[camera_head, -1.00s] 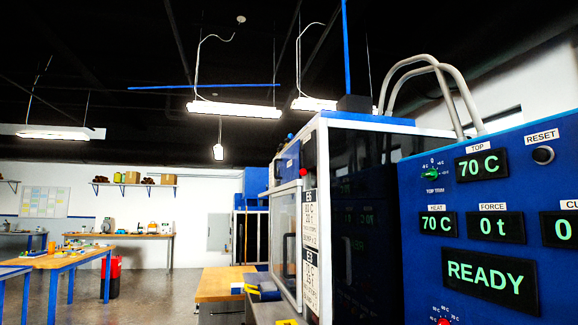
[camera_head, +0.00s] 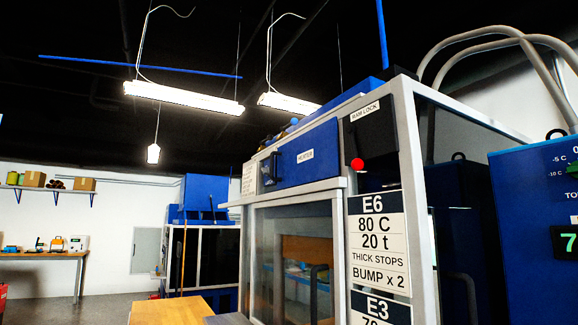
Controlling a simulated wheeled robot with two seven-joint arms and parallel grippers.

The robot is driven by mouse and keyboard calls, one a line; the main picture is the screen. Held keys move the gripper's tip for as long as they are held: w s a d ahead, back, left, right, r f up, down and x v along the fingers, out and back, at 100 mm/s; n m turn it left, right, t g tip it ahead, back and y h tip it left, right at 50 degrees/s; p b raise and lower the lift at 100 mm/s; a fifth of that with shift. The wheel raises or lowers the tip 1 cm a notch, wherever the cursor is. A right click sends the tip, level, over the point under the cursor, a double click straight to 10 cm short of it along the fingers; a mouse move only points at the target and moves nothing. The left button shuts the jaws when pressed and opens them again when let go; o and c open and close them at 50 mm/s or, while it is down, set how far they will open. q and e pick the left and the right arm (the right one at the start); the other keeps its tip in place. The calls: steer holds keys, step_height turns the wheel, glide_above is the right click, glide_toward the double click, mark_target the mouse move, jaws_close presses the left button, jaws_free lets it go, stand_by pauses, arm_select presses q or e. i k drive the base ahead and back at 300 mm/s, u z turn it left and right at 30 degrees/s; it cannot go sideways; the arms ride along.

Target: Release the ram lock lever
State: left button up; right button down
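The ram lock lever shows as a red knob (camera_head: 357,164) at the lower left of a black panel (camera_head: 372,130) labelled "RAM LOCK". The panel sits on the upper front corner of the grey-framed press cabinet (camera_head: 405,95). The lever's arm is hard to make out against the dark panel. Neither of my grippers shows in the head view.
A blue panel (camera_head: 308,156) with a black handle is left of the lever, above a glazed door (camera_head: 288,262). White E6 and E3 cards (camera_head: 376,240) hang below. A blue control box (camera_head: 540,200) stands right. A wooden bench top (camera_head: 170,308) is lower left.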

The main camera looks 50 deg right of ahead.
mark_target(356, 164)
steer(key=i, duration=2.7)
steer(key=z, duration=3.65)
